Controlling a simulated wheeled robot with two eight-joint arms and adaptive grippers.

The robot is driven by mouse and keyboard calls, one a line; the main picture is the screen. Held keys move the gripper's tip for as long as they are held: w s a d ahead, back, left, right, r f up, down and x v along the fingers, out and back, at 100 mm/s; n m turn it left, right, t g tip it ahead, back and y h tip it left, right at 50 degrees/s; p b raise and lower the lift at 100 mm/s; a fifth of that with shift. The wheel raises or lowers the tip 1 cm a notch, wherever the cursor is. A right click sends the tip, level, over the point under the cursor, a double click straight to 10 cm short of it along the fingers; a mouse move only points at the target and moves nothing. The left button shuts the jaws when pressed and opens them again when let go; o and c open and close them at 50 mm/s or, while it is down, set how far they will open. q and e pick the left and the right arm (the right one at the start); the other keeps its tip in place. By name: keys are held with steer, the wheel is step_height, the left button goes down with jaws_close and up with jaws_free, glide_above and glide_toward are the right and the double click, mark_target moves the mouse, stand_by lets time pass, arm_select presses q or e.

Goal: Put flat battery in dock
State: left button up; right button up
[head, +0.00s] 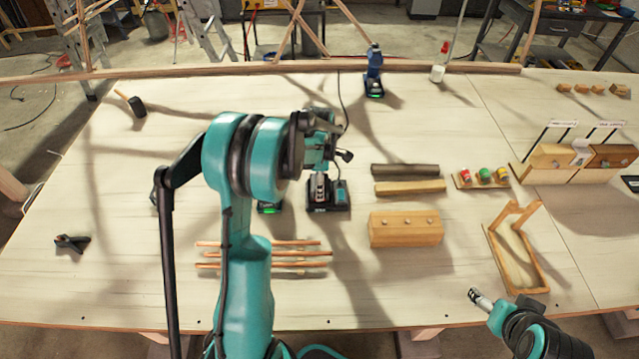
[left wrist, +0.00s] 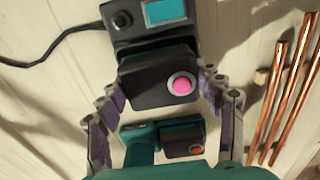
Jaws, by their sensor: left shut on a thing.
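The dock (left wrist: 128,45) is a black unit with a teal screen, a round knob and a black cable. In the head view the dock (head: 341,194) stands mid-table, partly hidden by my left arm. My left gripper (left wrist: 162,84) is shut on a black battery (left wrist: 150,91) with a pink round light. The battery is at the screenless end of the dock; I cannot tell if it is seated or just above. My left gripper (head: 319,186) points down there in the head view. My right gripper (head: 480,299) is at the front right, away from everything; its jaws are too small to read.
A teal tool (left wrist: 140,148) with an orange-lit battery stands close beside the held battery. Copper rods (head: 300,253) lie in front. A wooden block (head: 405,229), dark and light bars (head: 405,170), a wooden frame (head: 540,262) and a blue drill (head: 374,72) are around.

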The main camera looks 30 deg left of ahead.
arm_select(q)
steer(key=shift+f+b, duration=0.4)
steer(key=shift+f, duration=0.05)
stand_by(0.6)
steer(key=o, duration=1.7)
steer(key=shift+r, duration=0.15)
steer(key=shift+r+p, duration=2.3)
steer(key=shift+r, duration=1.15)
